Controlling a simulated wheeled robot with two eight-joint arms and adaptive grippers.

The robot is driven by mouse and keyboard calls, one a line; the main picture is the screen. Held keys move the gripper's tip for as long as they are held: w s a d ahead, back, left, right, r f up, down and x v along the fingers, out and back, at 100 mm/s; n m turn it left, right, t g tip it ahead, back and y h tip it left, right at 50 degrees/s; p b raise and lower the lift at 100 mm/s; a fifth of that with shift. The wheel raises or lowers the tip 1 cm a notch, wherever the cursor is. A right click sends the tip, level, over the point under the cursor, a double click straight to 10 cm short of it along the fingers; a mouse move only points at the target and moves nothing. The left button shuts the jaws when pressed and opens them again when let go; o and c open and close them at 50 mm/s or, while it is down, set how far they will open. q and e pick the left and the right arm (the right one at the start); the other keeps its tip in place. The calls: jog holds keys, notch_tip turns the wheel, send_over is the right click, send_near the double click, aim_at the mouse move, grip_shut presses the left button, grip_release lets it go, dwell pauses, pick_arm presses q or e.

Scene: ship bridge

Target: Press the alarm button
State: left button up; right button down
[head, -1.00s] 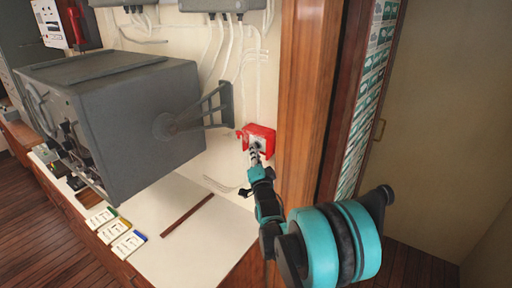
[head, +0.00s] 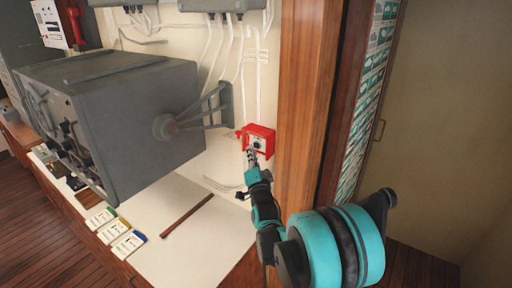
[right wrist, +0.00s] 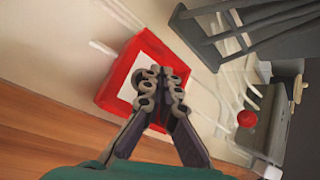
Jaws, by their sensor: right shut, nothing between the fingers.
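The alarm button is a red box (head: 268,133) with a white face and a dark round button, fixed to the cream wall beside the wooden post. My right gripper (head: 251,153) is shut and empty, its tips just in front of the lower left of the box's face. In the right wrist view the closed fingers (right wrist: 160,76) overlap the red box (right wrist: 109,96) and hide much of its white face and the button. I cannot tell whether the tips touch it. My left gripper is not in view.
A large grey console (head: 110,110) on a wall bracket (head: 212,112) stands left of the box. Below is a white counter (head: 200,245) with a brown stick (head: 187,215) and several booklets. A wooden post (head: 307,100) rises close on the right.

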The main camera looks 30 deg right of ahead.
jog(key=shift+s+a, duration=0.35)
jog(key=shift+a, duration=0.45)
jog(key=shift+s+a, duration=0.3)
jog(key=shift+a, duration=0.45)
jog(key=shift+s+a, duration=0.35)
jog(key=shift+a, duration=0.45)
jog(key=s+a+f+n+g+y+b, duration=0.2)
jog(key=s+a+f+n+y, duration=0.15)
jog(key=a, duration=0.35)
jog(key=s+a+f+n+g+y+b, duration=0.25)
jog(key=a+f+n+y, duration=0.2)
jog(key=a, duration=0.25)
jog(key=s+a+f+n+g+b, duration=0.1)
jog(key=s+a+f+n+g, duration=0.2)
jog(key=s+f, duration=0.4)
jog(key=s+a+f+n+g+b, duration=0.2)
jog(key=s+f+n+g, duration=0.2)
jog(key=s+f, duration=0.4)
jog(key=s+n, duration=0.1)
jog(key=s, duration=0.5)
jog(key=shift+s+a, duration=0.15)
jog(key=shift+a, duration=0.25)
